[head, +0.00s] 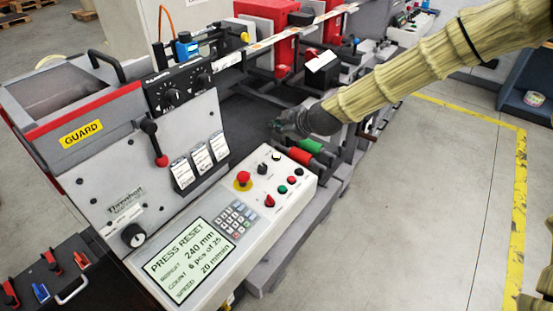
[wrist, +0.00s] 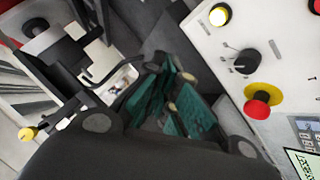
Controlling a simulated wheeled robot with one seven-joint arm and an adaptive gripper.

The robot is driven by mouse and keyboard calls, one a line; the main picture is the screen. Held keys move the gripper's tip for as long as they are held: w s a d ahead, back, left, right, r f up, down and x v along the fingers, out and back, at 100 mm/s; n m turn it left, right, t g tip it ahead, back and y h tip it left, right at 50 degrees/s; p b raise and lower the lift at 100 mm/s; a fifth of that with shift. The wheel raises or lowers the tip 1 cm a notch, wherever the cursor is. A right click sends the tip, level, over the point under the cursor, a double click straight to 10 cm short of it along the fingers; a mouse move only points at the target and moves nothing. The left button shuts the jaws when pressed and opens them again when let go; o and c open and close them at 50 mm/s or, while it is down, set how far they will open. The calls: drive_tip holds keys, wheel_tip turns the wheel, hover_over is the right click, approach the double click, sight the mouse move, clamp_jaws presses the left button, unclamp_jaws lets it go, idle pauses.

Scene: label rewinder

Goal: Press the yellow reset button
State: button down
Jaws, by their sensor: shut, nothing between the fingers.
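The yellow reset button (wrist: 220,14) is a round, pale-centred yellow button on the white panel, at the top of the wrist view. In the head view the button at that spot (head: 276,157) looks small and whitish. My gripper (head: 278,126) is shut and empty, above and behind the panel's far edge, apart from the button. In the wrist view its teal-padded fingers (wrist: 172,104) are together, left of and below the button. The control panel (head: 222,192) has a screen (head: 187,262) that reads PRESS RESET.
A red emergency stop (head: 243,178) with a yellow ring and a black knob (head: 262,169) sit near the button. Green (head: 283,189) and red (head: 269,201) buttons are close. Green and red rollers (head: 311,146) lie beyond the panel. Open floor is at the right.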

sight(276, 157)
drive_tip(key=shift+s+r, duration=0.15)
drive_tip(key=shift+w+a+f+b, duration=0.15)
drive_tip(key=shift+f+b, duration=0.7)
drive_tip(key=shift+f, duration=0.6)
drive_tip(key=shift+w+a+f+b, duration=0.2)
drive_tip(key=shift+f+b, duration=0.65)
drive_tip(key=shift+f, duration=0.65)
drive_tip(key=shift+w+a+f+b, duration=0.15)
drive_tip(key=shift+f+b, duration=0.7)
drive_tip(key=shift+f, duration=0.6)
drive_tip(key=shift+f, duration=0.1)
drive_tip(key=shift+a+f+b, duration=0.1)
drive_tip(key=shift+f+b, duration=0.25)
drive_tip(key=shift+b, duration=0.05)
drive_tip(key=shift+f+b, duration=0.35)
drive_tip(key=shift+f, duration=0.1)
drive_tip(key=shift+r, duration=0.2)
drive_tip(key=shift+s+r+p, duration=0.1)
drive_tip(key=shift+r+p, duration=0.35)
drive_tip(key=shift+r, duration=0.25)
